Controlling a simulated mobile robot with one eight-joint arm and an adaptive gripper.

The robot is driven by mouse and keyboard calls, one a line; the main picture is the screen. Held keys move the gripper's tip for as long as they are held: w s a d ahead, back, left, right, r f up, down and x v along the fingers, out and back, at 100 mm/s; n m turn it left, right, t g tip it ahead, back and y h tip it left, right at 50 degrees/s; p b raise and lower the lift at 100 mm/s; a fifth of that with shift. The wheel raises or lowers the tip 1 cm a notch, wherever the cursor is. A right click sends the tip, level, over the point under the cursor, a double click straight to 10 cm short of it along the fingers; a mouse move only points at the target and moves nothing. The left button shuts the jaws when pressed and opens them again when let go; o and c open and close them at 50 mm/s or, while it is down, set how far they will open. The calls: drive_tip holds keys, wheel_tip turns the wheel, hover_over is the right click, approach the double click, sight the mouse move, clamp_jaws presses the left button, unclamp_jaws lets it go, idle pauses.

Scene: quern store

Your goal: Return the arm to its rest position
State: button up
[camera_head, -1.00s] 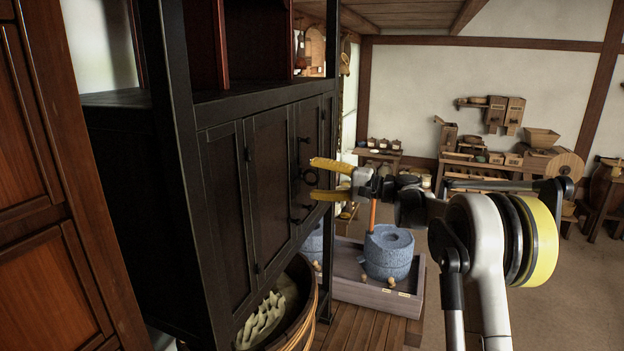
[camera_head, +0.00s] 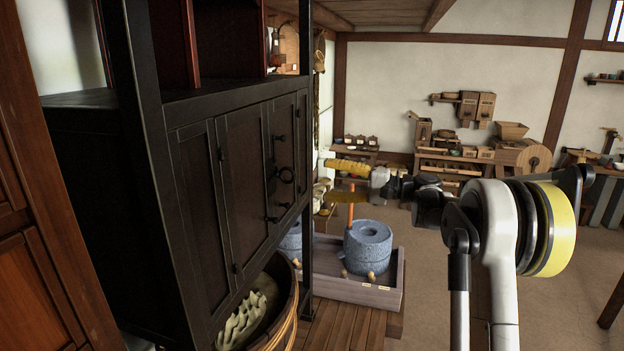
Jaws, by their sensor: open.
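My gripper (camera_head: 338,180) has yellow fingers spread apart, pointing left, with nothing between them. I see a gap between the fingertips and the cabinet doors. My arm reaches in from the lower right, bent at a large white and yellow joint. The wrist and fingers are in view; the base of the arm is cut off.
Below the gripper, a grey stone quern (camera_head: 368,250) with an orange upright handle stands in a wooden tray (camera_head: 350,287). A wooden tub (camera_head: 288,318) stands under the cabinet. Shelves (camera_head: 462,165) with wooden boxes line the back wall. The floor (camera_head: 560,270) at right is mostly clear.

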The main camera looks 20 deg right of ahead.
drive_tip(key=s+a+f+n+g+h+b, duration=0.1)
drive_tip(key=s+a+f+g+h+b, duration=0.15)
drive_tip(key=s+a+f+h, duration=0.4)
drive_tip(key=s+a+f+n+g+h+b, duration=0.1)
drive_tip(key=s+a+f+b, duration=0.25)
drive_tip(key=s+a, duration=0.55)
drive_tip(key=s+d+f+n+h+b, duration=0.2)
drive_tip(key=s+f, duration=0.6)
drive_tip(key=s, duration=0.4)
drive_tip(key=s+d+f+n+h+b, duration=0.3)
drive_tip(key=s+f+h+b, duration=0.2)
drive_tip(key=s+f, duration=0.4)
drive_tip(key=s, duration=0.3)
drive_tip(key=shift+s+d+f+t, duration=0.25)
drive_tip(key=shift+s+t, duration=0.1)
